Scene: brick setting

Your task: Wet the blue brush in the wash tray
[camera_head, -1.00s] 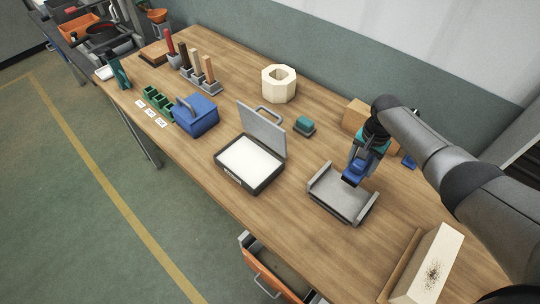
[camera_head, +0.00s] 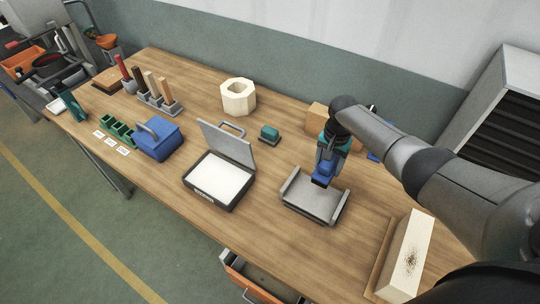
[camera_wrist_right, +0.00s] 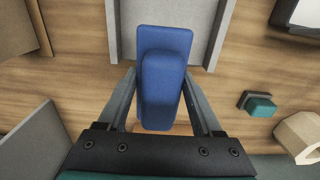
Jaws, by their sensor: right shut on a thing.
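The blue brush (camera_head: 322,175) is held in my right gripper (camera_head: 326,165), over the back part of a shallow grey tray (camera_head: 309,207) with raised side walls. In the right wrist view the brush (camera_wrist_right: 163,50) sits between the two fingers, with its raised grip towards me. The grey tray (camera_wrist_right: 224,30) shows behind it there. I cannot tell whether the brush touches the tray floor. A black open case (camera_head: 216,186) with a white inside and a raised grey lid stands to the left. Neither container shows a readable wash-tray label. My left gripper is not in view.
A small green block (camera_head: 269,132) and a cream octagonal ring (camera_head: 238,97) stand behind. A blue handled box (camera_head: 158,140) is further left. An orange drawer (camera_head: 250,280) is open below.

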